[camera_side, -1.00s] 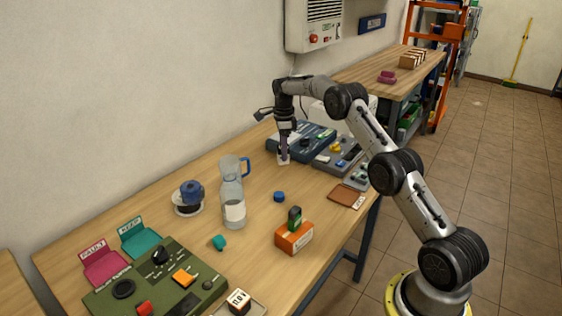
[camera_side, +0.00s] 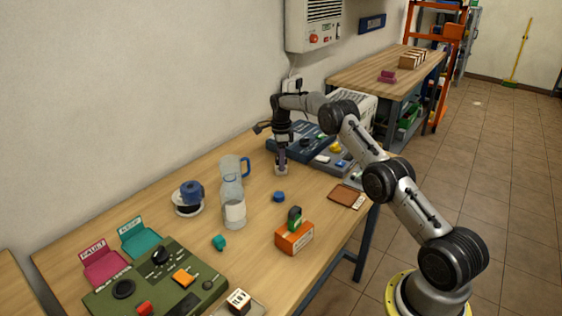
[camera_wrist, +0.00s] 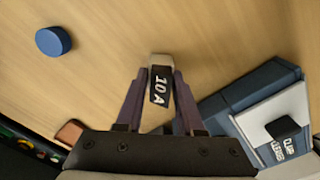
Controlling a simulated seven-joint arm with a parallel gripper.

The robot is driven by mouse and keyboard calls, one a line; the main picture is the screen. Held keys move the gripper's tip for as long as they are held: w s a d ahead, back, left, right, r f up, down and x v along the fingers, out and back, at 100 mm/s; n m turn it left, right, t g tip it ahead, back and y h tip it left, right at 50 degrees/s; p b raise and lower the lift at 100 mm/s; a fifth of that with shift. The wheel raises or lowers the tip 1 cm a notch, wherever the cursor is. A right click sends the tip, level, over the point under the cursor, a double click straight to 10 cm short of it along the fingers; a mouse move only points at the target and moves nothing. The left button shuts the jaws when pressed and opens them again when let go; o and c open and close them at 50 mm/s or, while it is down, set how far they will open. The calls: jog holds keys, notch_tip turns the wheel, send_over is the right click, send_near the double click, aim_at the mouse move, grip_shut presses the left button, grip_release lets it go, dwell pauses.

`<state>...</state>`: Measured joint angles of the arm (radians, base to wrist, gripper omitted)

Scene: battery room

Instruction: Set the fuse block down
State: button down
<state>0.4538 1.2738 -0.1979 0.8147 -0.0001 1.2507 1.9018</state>
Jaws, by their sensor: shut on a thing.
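The fuse block (camera_wrist: 160,62) is a pale block with a dark face marked "10 A" in the wrist view. My gripper (camera_wrist: 160,90) is shut on it, with one finger on each side. In the side view my gripper (camera_side: 281,168) points down at the far part of the wooden table (camera_side: 190,240), and the fuse block (camera_side: 281,171) shows small and pale at its fingertips. I cannot tell whether the block touches the wood or is just above it.
A blue cap (camera_side: 279,196) lies nearby, also in the wrist view (camera_wrist: 53,41). A dark blue device (camera_side: 290,148) stands behind my gripper. Bare wood surrounds the block.

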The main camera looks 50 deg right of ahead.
jog(key=c, duration=0.5)
grip_release()
notch_tip(320, 180, up, 11)
jog(key=s+a+r+n+t, duration=0.1)
jog(key=s+a+r+n, duration=0.45)
jog(key=a+r, duration=0.35)
jog(key=s+a+r+n+t, duration=0.1)
jog(key=s+a+r+n, duration=0.4)
jog(key=r, duration=0.6)
jog(key=s+a+r+n+t, duration=0.1)
jog(key=s+a+n, duration=0.4)
jog(key=s, duration=0.4)
jog(key=s+a+n+t, duration=0.1)
jog(key=s+a+n, duration=0.45)
jog(key=s, duration=0.35)
jog(key=s+a+f+n, duration=0.1)
jog(key=s+f+n, duration=0.1)
jog(key=s, duration=0.2)
jog(key=s+a+f+n+t, duration=0.1)
jog(key=s+f+n, duration=0.1)
jog(key=s+f, duration=0.1)
jog(key=s+a+f+n, duration=0.1)
jog(key=s+f+n, duration=0.1)
jog(key=s, duration=0.3)
jog(key=shift+s+a+f+t, duration=0.2)
jog(key=shift+a+f+t, duration=0.1)
jog(key=shift+f, duration=0.2)
